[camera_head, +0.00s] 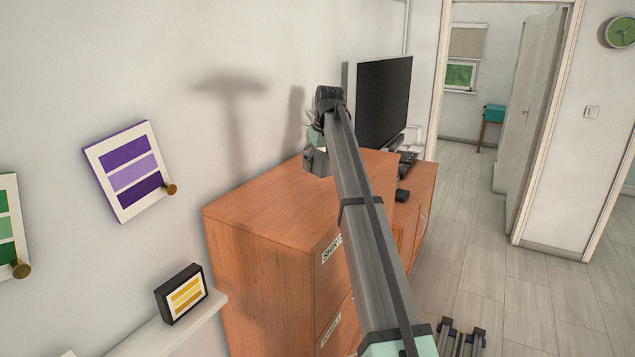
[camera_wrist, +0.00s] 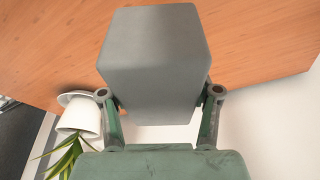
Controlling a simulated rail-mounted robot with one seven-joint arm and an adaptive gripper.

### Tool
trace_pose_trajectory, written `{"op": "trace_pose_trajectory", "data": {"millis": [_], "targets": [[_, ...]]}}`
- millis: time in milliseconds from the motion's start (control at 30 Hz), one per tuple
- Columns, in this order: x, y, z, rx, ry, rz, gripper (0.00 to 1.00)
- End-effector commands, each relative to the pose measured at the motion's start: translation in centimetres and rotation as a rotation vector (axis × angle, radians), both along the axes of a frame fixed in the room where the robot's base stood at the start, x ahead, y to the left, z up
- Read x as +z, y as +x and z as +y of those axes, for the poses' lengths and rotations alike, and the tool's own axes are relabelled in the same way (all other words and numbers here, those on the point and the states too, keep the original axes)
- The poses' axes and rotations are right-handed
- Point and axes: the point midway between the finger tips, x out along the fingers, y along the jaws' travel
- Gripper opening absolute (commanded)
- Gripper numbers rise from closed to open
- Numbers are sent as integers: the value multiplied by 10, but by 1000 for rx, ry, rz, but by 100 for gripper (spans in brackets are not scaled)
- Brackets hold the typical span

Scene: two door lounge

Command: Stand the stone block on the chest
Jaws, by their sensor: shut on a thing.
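The chest (camera_head: 270,205) is a reddish-brown wooden cabinet with labelled drawers, standing against the wall in the head view. Its flat top also shows in the wrist view (camera_wrist: 255,45). My gripper (camera_wrist: 160,96) is shut on the grey stone block (camera_wrist: 155,55), with one finger on each side. In the head view, the block (camera_head: 316,163) is small and partly covered by my arm, at the far part of the chest's top. I cannot tell whether its lower end touches the wood. My gripper (camera_head: 318,146) is mostly hidden there.
A white pot (camera_wrist: 82,116) with a green plant is left of my gripper in the wrist view. A television (camera_head: 384,100) stands on a lower cabinet (camera_head: 422,195) beyond the chest. The near part of the chest's top is clear.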

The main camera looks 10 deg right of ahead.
Motion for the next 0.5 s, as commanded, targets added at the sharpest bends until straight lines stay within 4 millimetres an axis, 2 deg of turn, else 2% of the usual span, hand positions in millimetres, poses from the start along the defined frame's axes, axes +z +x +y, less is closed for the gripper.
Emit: {"op": "trace_pose_trajectory", "data": {"millis": [200, 500], "targets": [[-30, -1, 0, 0, 0, -1, 0], [-46, 0, 0, 0, 0, -1, 0]]}}
